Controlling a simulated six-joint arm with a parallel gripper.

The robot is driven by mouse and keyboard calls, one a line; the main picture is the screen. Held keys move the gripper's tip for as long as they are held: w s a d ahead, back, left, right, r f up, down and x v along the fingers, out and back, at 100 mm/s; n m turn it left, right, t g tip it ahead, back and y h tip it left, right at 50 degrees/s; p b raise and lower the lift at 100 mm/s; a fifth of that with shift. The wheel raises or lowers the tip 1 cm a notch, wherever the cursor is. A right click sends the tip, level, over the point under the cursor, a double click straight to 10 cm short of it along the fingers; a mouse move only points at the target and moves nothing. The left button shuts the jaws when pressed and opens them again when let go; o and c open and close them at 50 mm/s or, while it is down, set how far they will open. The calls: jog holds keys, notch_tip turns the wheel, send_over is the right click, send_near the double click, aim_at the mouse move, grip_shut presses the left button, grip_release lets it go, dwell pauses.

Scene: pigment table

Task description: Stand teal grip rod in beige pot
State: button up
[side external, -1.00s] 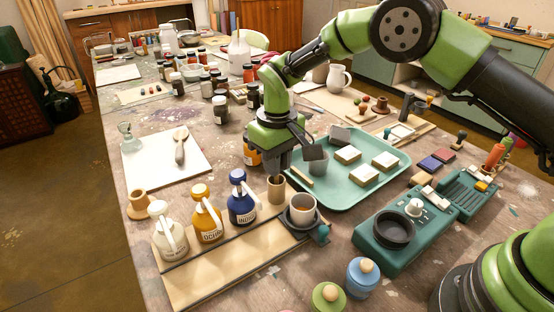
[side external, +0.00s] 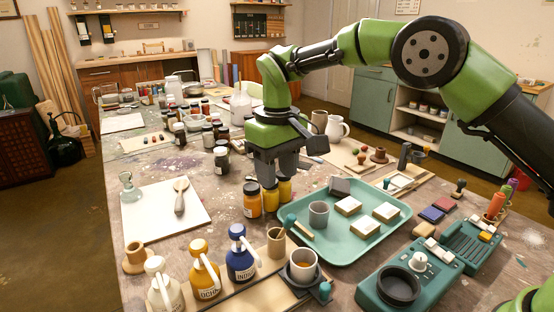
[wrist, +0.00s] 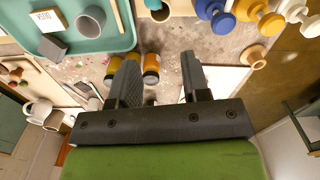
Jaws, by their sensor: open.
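The beige pot (side external: 276,246) stands upright on the wooden board, between the blue bottle and a grey cup. The teal grip rod (side external: 288,222) stands in it, leaning to the right, its teal end up above the rim and its lower part hidden inside. In the wrist view the pot (wrist: 160,14) and the rod's teal end (wrist: 152,4) show at the top edge. My gripper (side external: 275,172) is above and behind the pot, clear of it. Its fingers point down, apart, with nothing between them (wrist: 161,62).
Orange and yellow jars (side external: 252,200) stand just below my gripper. A teal tray (side external: 345,248) with a grey cup and white blocks lies to the right. White, ochre and blue bottles (side external: 241,262) stand left of the pot. A white board (side external: 160,222) with a spoon-like tool lies at left.

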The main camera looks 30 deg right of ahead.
jog(key=shift+r, duration=1.15)
jog(key=s+d+r+m+t+y, duration=0.1)
jog(key=s+d+r+m+t, duration=0.3)
jog(key=s+r, duration=0.7)
jog(key=s+d+m+t+y, duration=0.1)
jog(key=s+d+t, duration=0.2)
jog(key=s, duration=1.2)
jog(key=shift+d+f+m, duration=0.4)
jog(key=shift+d, duration=0.25)
